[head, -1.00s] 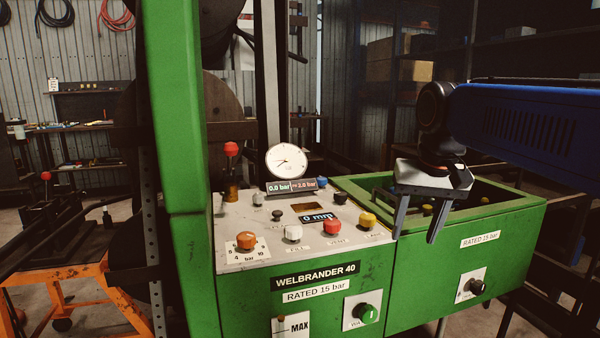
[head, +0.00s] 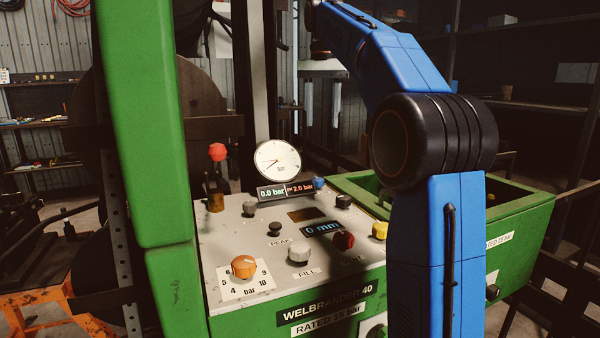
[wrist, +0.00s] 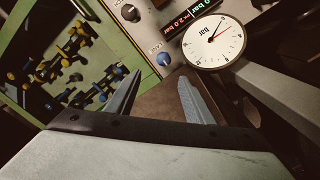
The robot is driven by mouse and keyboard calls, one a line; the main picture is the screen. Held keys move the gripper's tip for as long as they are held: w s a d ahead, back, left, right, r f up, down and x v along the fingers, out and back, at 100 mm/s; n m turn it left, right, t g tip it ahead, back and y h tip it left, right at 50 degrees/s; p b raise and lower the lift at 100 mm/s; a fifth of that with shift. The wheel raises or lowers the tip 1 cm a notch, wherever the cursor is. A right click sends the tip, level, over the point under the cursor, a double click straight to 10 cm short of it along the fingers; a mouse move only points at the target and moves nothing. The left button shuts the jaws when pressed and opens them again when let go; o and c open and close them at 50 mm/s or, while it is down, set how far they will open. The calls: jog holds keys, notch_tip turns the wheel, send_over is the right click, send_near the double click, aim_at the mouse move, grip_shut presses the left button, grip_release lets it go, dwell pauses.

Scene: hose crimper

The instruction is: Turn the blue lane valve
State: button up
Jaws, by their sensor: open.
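A small blue knob (head: 318,183) sits at the back of the grey control panel (head: 228,243), right of the round gauge (head: 278,161). It also shows in the wrist view (wrist: 163,60), just beyond my fingertips, with a small label beside it that I cannot read. My gripper (wrist: 161,76) is open and empty, its two fingers apart and pointing toward the knob, not around it. In the head view my gripper (head: 321,105) is partly seen, hanging above and behind the panel. My blue arm covers part of the panel's right side.
Black knobs (head: 343,201), a white knob (head: 299,251), a dark red knob (head: 343,239), a yellow knob (head: 380,230) and an orange dial (head: 243,266) share the panel. A red-topped lever (head: 217,152) stands at left. The green bin (wrist: 38,65) holds several yellow and blue fittings.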

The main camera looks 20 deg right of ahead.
jog(key=w, duration=0.1)
send_near(318, 178)
notch_tip(318, 178, down, 9)
jog(key=shift+r, duration=0.15)
dwell(0.5)
jog(key=shift+c, duration=0.3)
jog(key=c, duration=1)
